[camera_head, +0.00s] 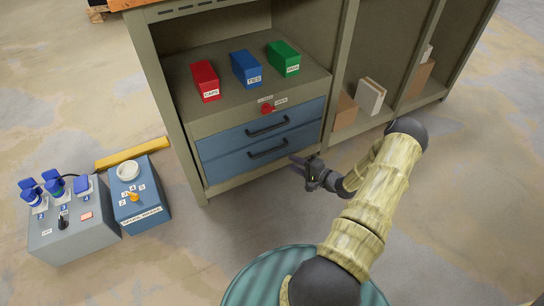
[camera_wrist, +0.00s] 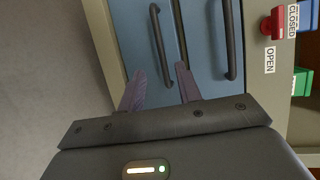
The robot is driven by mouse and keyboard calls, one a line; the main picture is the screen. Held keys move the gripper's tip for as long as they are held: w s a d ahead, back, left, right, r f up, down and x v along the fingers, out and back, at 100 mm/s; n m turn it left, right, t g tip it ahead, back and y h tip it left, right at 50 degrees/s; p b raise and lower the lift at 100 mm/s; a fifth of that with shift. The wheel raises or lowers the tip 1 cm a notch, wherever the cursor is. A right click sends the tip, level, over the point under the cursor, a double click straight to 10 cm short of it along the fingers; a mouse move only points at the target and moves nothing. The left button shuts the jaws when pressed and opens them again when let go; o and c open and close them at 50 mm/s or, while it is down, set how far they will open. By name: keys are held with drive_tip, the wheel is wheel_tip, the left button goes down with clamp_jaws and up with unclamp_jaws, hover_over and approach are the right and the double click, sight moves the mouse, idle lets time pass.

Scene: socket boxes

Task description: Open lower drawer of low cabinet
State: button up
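The low cabinet (camera_head: 188,140) has two blue drawers, and both look shut. The lower drawer (camera_head: 226,167) has a dark bar handle (camera_head: 268,150). The upper drawer (camera_head: 226,143) has a like handle (camera_head: 267,126). My gripper (camera_head: 297,161) is at the right end of the lower drawer's front. In the wrist view the picture is turned, with the cabinet's top toward the right. There my gripper (camera_wrist: 161,68) is open and empty, its fingers apart. The lower handle (camera_wrist: 156,35) shows between the fingertips, its near end in line with the gap. Contact cannot be told.
A red knob (camera_head: 267,109) with CLOSED and OPEN labels sits above the drawers. Red (camera_head: 205,80), blue (camera_head: 245,69) and green (camera_head: 284,58) boxes stand on the shelf. Grey (camera_head: 75,229) and blue (camera_head: 140,200) socket boxes stand left. Floor before the drawers is clear.

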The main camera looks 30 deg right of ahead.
sight(270, 152)
drive_tip(key=b+x, duration=0.5)
drive_tip(key=x, duration=0.6)
drive_tip(key=shift+w, duration=0.3)
drive_tip(key=shift+a, duration=0.15)
clamp_jaws()
